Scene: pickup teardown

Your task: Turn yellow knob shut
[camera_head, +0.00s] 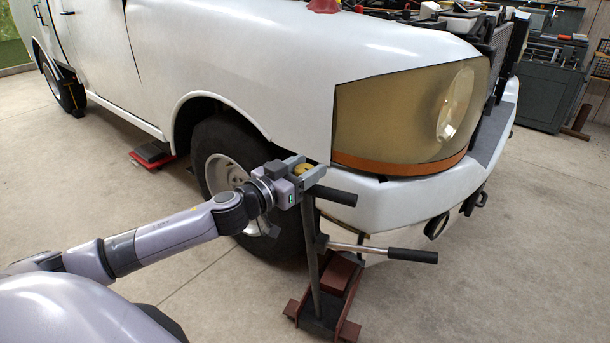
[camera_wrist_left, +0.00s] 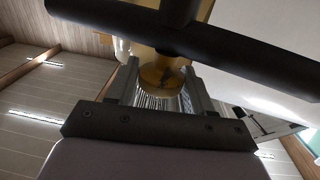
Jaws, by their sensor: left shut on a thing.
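The yellow knob (camera_head: 303,169) sits near the top of an upright post, beside the black T-handle (camera_head: 335,195), in front of the truck's front fender. My left gripper (camera_head: 306,173) reaches it from the left, with its fingers shut on the knob. In the left wrist view the yellow knob (camera_wrist_left: 160,75) lies between the two grey fingers of the left gripper (camera_wrist_left: 157,85), and the dark handle bar (camera_wrist_left: 190,40) crosses just beyond it. The fingers hide part of the knob. My right gripper is not in view.
The jack (camera_head: 325,290) stands on the concrete floor by the truck's front wheel (camera_head: 240,170). A second lever with a black grip (camera_head: 412,255) sticks out to the right. The white truck (camera_head: 260,50) is close behind the gripper. Floor at the right is clear.

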